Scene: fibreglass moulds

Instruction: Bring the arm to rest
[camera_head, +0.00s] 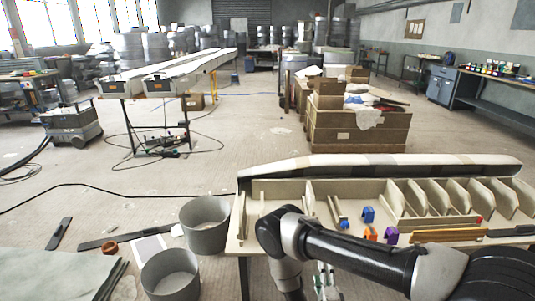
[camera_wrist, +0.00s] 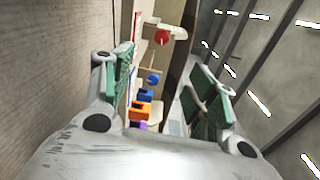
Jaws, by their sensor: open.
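My arm reaches in from the lower right of the head view and bends beside the front of a long cream mould bench (camera_head: 275,192). My gripper shows in the wrist view (camera_wrist: 160,88), its two green-padded fingers spread wide with nothing between them. In the head view the gripper is mostly hidden or cut off at the bottom edge. Beyond the fingers, the wrist view shows a blue piece (camera_wrist: 145,97), an orange piece (camera_wrist: 140,110) and a round red piece (camera_wrist: 162,37), all apart from the fingers.
On the bench are blue (camera_head: 368,214), orange (camera_head: 371,234) and purple (camera_head: 391,236) clamps. Two grey bins (camera_head: 206,240) (camera_head: 170,275) stand left of it. A wooden crate (camera_head: 355,135) stands behind.

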